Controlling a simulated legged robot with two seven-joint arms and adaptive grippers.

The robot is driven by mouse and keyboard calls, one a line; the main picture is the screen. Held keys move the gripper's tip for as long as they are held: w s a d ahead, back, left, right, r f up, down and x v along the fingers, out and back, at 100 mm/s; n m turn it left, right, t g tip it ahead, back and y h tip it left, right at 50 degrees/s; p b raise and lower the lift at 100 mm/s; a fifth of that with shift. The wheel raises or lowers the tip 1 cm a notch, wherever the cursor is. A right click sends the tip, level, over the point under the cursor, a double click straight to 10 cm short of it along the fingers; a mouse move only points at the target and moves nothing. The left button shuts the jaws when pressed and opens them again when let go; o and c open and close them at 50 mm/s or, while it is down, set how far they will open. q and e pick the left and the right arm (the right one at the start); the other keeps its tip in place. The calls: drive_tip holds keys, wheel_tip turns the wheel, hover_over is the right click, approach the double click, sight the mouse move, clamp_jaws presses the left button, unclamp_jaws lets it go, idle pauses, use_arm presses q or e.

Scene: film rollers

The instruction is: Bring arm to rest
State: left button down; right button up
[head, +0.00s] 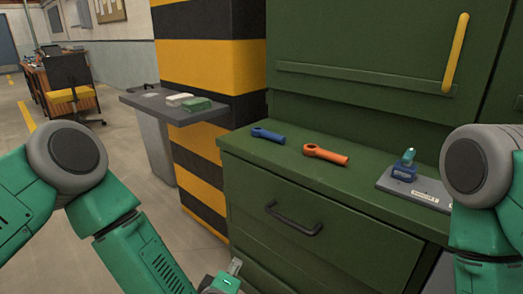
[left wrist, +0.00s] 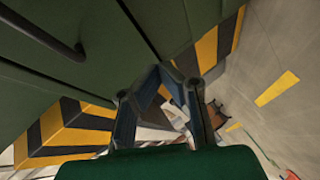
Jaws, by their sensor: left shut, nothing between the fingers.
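My left arm comes in from the left in the head view and bends down to the bottom centre. My left gripper (head: 235,268) shows only in part at the bottom edge, in front of the green cabinet (head: 300,225). In the left wrist view its two dark fingers (left wrist: 160,70) meet at the tips, shut and empty. It is close to the cabinet front and the dark drawer handle (left wrist: 45,32). My right arm shows at the right edge of the head view; its gripper is out of the picture.
A grey shelf (head: 165,112) stands out from the striped pillar (head: 215,60). The floor at left is open.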

use_arm(q)
drive_tip(key=s+a+f+m+g+p, duration=0.2)
drive_tip(key=s+a+f+m+g, duration=0.15)
drive_tip(key=s, duration=0.45)
drive_tip(key=s+a+f+m+g+p, duration=0.25)
drive_tip(key=s+a+m+g, duration=0.25)
drive_tip(key=s, duration=0.4)
use_arm(e)
wheel_tip(320, 180, up, 8)
drive_tip(key=p, duration=0.2)
drive_tip(key=shift+c, duration=0.7)
use_arm(q)
drive_tip(key=s+a+r+m+g+y, duration=0.1)
drive_tip(key=s+a+m+g, duration=0.3)
drive_tip(key=s+a, duration=0.6)
drive_tip(key=s+g+y, duration=0.1)
drive_tip(key=s, duration=0.2)
drive_tip(key=shift+s+a, duration=0.2)
drive_tip(key=shift+s, duration=0.1)
use_arm(e)
drive_tip(key=shift+s+d, duration=0.1)
drive_tip(key=shift+d, duration=0.05)
